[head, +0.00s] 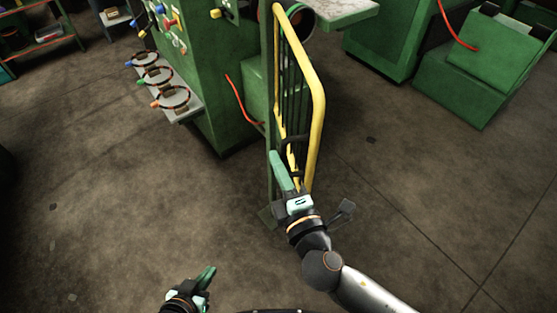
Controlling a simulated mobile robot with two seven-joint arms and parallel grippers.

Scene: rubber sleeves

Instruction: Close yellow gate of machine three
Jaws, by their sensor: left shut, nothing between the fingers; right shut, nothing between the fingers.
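The yellow gate (319,92) is a tubular yellow frame with dark upright bars, seen at a steep angle beside the green machine (205,80). A green post (269,100) stands along its left side. A black curved handle (292,141) shows low on the gate. My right gripper (275,156) is shut and empty at the gate's lower end, near the handle. Its fingers overlap the gate in the picture; I cannot tell whether they touch it. My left gripper (209,270) is shut and empty, low in the view over the floor, apart from the gate.
Another green machine (465,75) stands at the upper right, and a shelf (45,38) at the upper left. The floor (410,190) right of the gate is clear.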

